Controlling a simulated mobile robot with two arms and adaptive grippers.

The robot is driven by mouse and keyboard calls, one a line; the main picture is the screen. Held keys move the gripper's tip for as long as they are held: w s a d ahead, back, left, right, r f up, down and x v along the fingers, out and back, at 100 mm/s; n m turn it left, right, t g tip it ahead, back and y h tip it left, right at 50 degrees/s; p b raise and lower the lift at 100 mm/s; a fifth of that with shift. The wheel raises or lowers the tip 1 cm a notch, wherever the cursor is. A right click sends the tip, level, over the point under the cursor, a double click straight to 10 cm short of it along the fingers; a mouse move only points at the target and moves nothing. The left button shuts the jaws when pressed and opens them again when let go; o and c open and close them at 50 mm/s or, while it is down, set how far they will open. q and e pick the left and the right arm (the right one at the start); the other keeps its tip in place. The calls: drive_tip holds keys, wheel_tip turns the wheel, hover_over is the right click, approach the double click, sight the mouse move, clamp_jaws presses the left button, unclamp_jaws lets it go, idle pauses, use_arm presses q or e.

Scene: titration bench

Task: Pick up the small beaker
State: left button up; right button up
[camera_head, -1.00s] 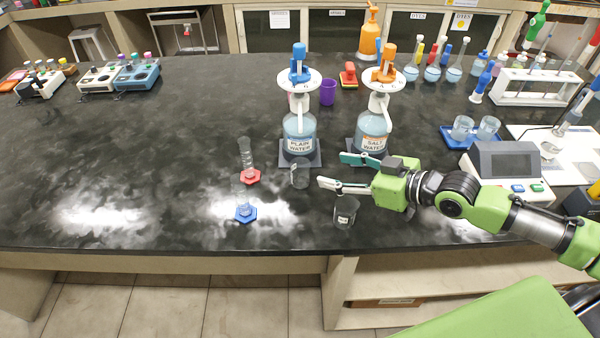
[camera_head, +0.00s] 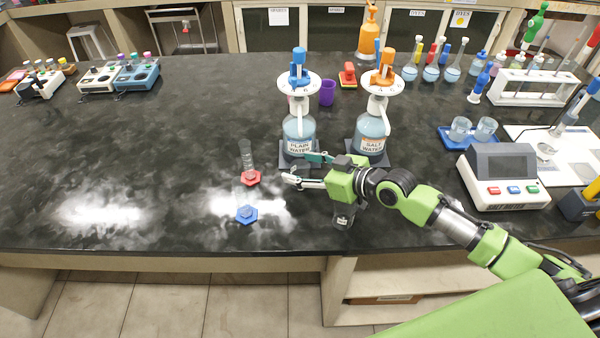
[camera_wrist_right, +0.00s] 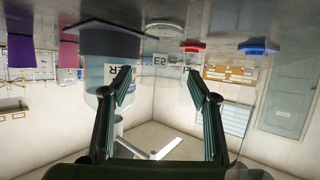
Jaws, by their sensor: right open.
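The small clear beaker (camera_head: 301,171) stands on the dark bench in front of the plain water bottle, partly hidden by my right gripper. My right gripper (camera_head: 297,168) is open, with its fingers pointing left around the beaker's place. In the right wrist view the gripper (camera_wrist_right: 160,84) has its two fingers apart, and a faint clear beaker with a small label (camera_wrist_right: 160,61) shows between them. Whether the fingers touch it I cannot tell. My left gripper is not in view.
A larger labelled beaker (camera_head: 343,216) stands under my right arm. Cylinders with red (camera_head: 250,178) and blue (camera_head: 246,214) bases stand to the left. The plain water bottle (camera_head: 299,134) and salt water bottle (camera_head: 371,136) stand behind.

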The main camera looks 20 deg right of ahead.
drive_tip(key=shift+w+a+f, duration=0.25)
drive_tip(key=shift+w+a, duration=0.1)
drive_tip(key=shift+w, duration=0.15)
drive_tip(key=c, duration=1.2)
drive_tip(key=shift+r, duration=0.1)
